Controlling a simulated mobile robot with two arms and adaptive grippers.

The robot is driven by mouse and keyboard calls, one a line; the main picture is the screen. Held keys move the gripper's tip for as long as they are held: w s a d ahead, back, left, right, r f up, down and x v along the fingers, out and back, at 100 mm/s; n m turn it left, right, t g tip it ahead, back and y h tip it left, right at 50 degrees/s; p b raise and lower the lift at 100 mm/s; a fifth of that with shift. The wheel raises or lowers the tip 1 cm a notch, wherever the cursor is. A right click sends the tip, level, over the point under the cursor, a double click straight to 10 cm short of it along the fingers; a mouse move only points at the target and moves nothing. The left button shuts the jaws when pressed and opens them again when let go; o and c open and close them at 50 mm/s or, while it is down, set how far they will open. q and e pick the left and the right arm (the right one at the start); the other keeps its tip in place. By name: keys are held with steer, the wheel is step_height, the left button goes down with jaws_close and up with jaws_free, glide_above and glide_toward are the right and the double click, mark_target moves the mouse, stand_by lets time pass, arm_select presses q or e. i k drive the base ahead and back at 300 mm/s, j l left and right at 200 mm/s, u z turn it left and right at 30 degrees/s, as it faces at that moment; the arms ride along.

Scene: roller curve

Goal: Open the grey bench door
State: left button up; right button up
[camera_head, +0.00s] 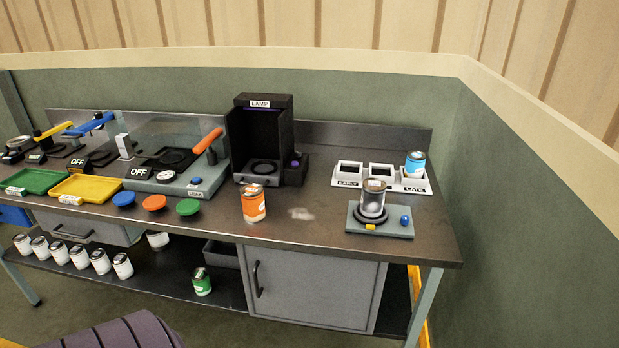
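The grey bench door (312,288) is the front of a cabinet under the right part of the bench. It looks shut, flush with the cabinet front. Its dark vertical handle (257,279) is near the door's left edge. Neither of my grippers shows in the head view.
The dark metal bench top (320,228) carries an orange-labelled can (253,204) above the door and a can (373,198) on a small grey stand. A lower shelf left of the cabinet holds a green can (201,282) and several white cans. A green wall closes the right side.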

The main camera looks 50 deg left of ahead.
mark_target(338, 293)
steer(key=u, duration=1.5)
